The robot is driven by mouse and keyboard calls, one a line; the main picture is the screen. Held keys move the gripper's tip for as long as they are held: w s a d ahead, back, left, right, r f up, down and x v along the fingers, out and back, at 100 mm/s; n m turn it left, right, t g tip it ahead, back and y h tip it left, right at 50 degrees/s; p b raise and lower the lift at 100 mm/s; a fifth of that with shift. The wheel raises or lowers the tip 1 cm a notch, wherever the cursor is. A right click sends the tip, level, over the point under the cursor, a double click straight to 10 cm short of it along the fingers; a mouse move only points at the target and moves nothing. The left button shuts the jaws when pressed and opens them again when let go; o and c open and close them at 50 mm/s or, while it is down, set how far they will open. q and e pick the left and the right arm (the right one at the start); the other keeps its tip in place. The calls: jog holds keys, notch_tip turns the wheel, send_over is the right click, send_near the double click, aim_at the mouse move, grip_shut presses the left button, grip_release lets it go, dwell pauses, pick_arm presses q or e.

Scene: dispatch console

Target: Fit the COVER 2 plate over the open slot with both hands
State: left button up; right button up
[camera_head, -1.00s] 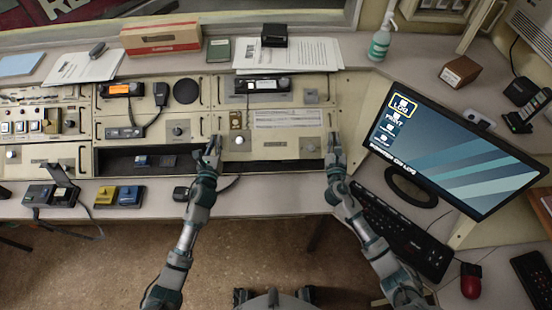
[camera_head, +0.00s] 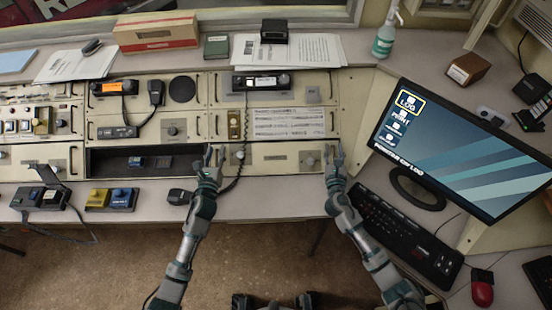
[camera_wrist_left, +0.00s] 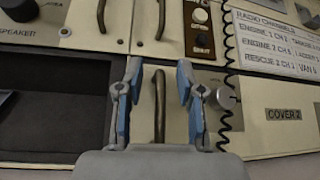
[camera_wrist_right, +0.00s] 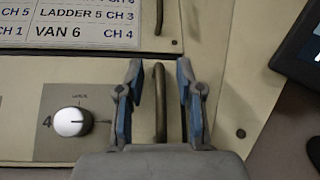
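The cream COVER 2 plate (camera_head: 270,158) lies in the bottom row of the console, flush-looking, with no dark gap along its lower edge. Its label shows in the left wrist view (camera_wrist_left: 284,114). My left gripper (camera_head: 214,155) is at its left end; the left handle (camera_wrist_left: 160,105) stands between the spread fingers, with space on both sides. My right gripper (camera_head: 333,155) is at its right end, fingers likewise spread around the right handle (camera_wrist_right: 160,100) without visibly touching it. The slot behind the plate is hidden.
A dark open bay (camera_head: 105,162) lies left of the plate. A coiled cord (camera_wrist_left: 230,60) hangs across the plate's left part, beside my left gripper. A handset (camera_head: 178,197) lies on the desk below. The monitor (camera_head: 455,150) and keyboard (camera_head: 400,228) are to the right.

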pick_arm(q)
jog(key=s, duration=0.7)
jog(key=s+a, duration=0.1)
jog(key=s, duration=0.3)
jog(key=shift+s, duration=0.3)
jog(key=shift+s+a, duration=0.1)
jog(key=shift+s, duration=0.05)
pick_arm(e)
jog(key=shift+s, duration=0.25)
jog(key=s, duration=0.7)
jog(key=s+a, duration=0.1)
jog(key=s, duration=0.3)
jog(key=shift+s+a, duration=0.1)
jog(key=shift+s, duration=0.1)
